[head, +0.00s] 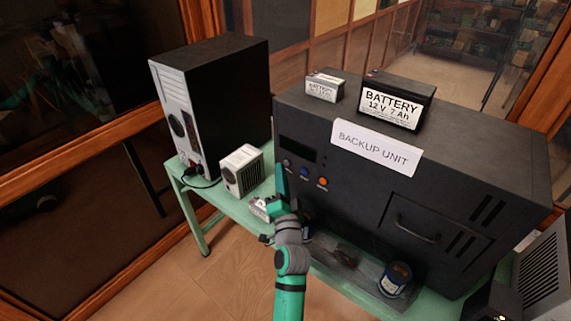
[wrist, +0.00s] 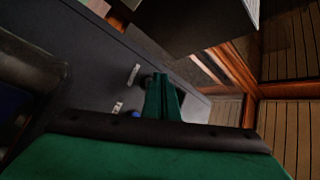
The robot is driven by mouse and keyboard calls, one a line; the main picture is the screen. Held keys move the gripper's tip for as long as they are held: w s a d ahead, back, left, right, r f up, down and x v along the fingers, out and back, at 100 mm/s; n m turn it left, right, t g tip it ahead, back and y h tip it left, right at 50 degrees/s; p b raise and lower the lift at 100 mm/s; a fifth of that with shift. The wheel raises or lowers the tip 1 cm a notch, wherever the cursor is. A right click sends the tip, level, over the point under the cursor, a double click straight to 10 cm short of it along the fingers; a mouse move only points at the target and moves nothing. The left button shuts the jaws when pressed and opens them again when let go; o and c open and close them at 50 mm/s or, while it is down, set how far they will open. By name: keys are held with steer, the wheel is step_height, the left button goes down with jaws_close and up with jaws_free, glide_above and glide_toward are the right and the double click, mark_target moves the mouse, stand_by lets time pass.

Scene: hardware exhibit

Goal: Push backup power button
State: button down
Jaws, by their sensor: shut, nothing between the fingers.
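The dark backup unit (head: 352,195) stands on the green table, with a white "BACKUP UNIT" label on it. Its front has a dark display at the upper left and a row of small buttons below: a dark or grey one (head: 287,163), a blue one (head: 304,173) and an orange one (head: 323,182). I cannot read which is the power button. My gripper (head: 279,172) is shut and empty, at the left end of this row. In the wrist view its fingers (wrist: 161,82) point along the dark front, beside the blue button (wrist: 136,114); contact cannot be told.
Two batteries, one small (head: 324,87) and one large (head: 397,100), sit on top of the unit. A computer tower (head: 235,90) and a small white box (head: 242,170) stand to the left. A dark blue can (head: 395,279) is at the front right of the table (head: 222,205).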

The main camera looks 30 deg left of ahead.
steer(key=shift+w, duration=0.15)
stand_by(0.5)
steer(key=shift+w, duration=0.3)
stand_by(0.5)
steer(key=shift+s, duration=0.45)
steer(key=s, duration=0.6)
steer(key=shift+a, duration=0.2)
stand_by(0.4)
steer(key=shift+s, duration=0.1)
stand_by(0.4)
